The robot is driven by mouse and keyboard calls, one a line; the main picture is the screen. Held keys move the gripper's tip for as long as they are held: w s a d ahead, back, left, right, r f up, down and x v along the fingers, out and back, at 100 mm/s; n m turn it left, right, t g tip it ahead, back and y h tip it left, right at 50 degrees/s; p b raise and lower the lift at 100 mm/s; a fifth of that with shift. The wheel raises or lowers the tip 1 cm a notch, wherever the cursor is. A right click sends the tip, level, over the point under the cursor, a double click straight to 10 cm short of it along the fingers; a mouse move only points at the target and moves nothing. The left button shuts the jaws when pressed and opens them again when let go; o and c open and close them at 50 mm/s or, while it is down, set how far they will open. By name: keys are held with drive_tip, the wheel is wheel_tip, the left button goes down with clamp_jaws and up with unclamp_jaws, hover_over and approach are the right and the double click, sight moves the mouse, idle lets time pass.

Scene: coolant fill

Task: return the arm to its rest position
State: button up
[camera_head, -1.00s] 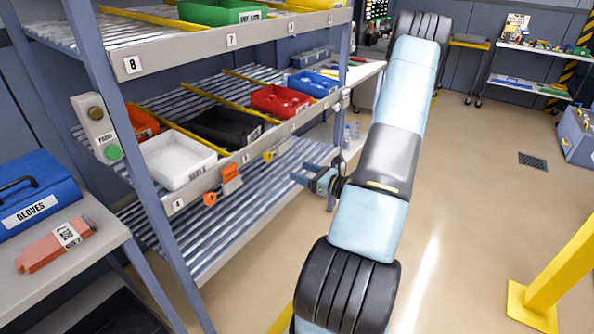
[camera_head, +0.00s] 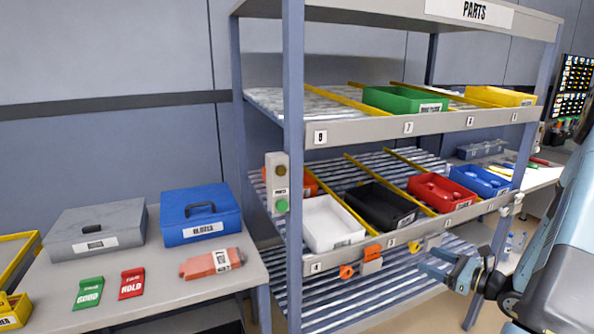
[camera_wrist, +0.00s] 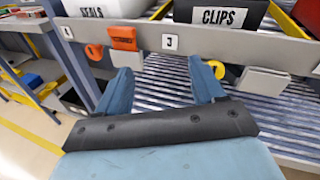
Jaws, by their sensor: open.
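My gripper (camera_head: 452,270) is in front of the lower shelf of the parts rack, at the right of the head view, with my arm along the right edge. In the wrist view my gripper (camera_wrist: 163,92) shows two blue fingers spread apart with nothing between them. The fingers point at the shelf's front rail (camera_wrist: 190,47), below the white seals bin (camera_wrist: 105,7) and the black clips bin (camera_wrist: 222,12). The fingers appear apart from the rail and the bins.
The parts rack holds a green bin (camera_head: 403,100), a red bin (camera_head: 440,192) and a blue bin (camera_head: 480,181). A side table (camera_head: 165,295) with a grey box (camera_head: 96,230) and a blue box (camera_head: 200,214) stands at left.

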drive_tip(key=s+a+r+n+g+h, duration=0.1)
drive_tip(key=s+a+r+n+g, duration=0.45)
drive_tip(key=a+r+n, duration=0.2)
drive_tip(key=s+a+r+n+g, duration=0.5)
drive_tip(key=a+r+n+g, duration=0.1)
drive_tip(key=a+n, duration=0.25)
drive_tip(key=s+r+n+t+h, duration=0.4)
drive_tip(key=s+r+n+h, duration=0.5)
drive_tip(key=s+r, duration=0.3)
drive_tip(key=shift+r+n+h, duration=0.4)
drive_tip(key=shift+r+h, duration=0.15)
drive_tip(key=shift+h, duration=0.05)
